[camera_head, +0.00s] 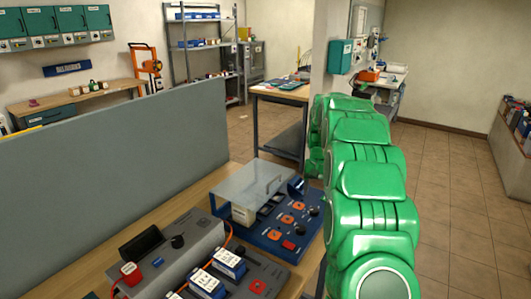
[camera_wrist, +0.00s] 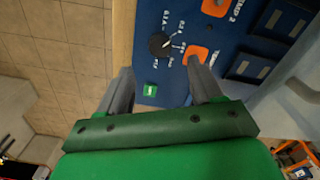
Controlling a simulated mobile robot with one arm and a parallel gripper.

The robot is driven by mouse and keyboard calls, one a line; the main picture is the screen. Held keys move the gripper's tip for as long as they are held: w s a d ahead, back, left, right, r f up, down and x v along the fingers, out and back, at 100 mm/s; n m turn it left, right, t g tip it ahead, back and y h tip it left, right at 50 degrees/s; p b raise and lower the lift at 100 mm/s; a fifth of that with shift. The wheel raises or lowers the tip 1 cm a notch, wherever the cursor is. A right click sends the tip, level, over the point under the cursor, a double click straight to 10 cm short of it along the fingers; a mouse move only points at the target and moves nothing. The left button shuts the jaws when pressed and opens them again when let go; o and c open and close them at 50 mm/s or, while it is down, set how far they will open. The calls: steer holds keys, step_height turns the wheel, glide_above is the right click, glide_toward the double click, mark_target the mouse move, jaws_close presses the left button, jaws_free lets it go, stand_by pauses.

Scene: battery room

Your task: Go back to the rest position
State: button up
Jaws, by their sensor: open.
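My gripper (camera_wrist: 162,90) shows in the wrist view with its two grey fingers apart and nothing between them. It is over the edge of a blue panel device (camera_wrist: 172,68), close to a black knob (camera_wrist: 160,44), an orange square (camera_wrist: 196,53) and a small green square (camera_wrist: 150,89). I cannot tell if the fingers touch the panel. In the head view my green arm stands at right of centre and my gripper is hidden behind it. The blue device (camera_head: 262,241) sits on the wooden bench there, with a clear raised cover (camera_head: 250,185).
A grey device (camera_head: 165,255) with a red button and blue-white blocks (camera_head: 229,264) is at the front of the bench. A grey partition (camera_head: 115,160) runs behind it. A second table (camera_head: 282,92) stands farther back. The tiled floor (camera_head: 445,190) at right is clear.

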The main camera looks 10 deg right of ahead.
steer(key=s+a+r+n, duration=0.1)
steer(key=s+a+r, duration=0.35)
steer(key=s, duration=0.35)
steer(key=s+a+r+n, duration=0.1)
steer(key=s+a+r, duration=0.2)
steer(key=s+a, duration=0.35)
steer(key=s+a+r+n, duration=0.1)
steer(key=s+a+r, duration=0.25)
steer(key=s, duration=0.55)
steer(key=s+a+f+g, duration=0.1)
steer(key=s+a, duration=0.1)
steer(key=s, duration=1.1)
steer(key=s+a+f+n, duration=0.1)
steer(key=s+a, duration=0.2)
steer(key=s, duration=1.1)
steer(key=shift+s+a+n+g, duration=0.2)
steer(key=shift+s+n+g, duration=0.1)
steer(key=shift+g, duration=0.1)
steer(key=shift+f, duration=0.1)
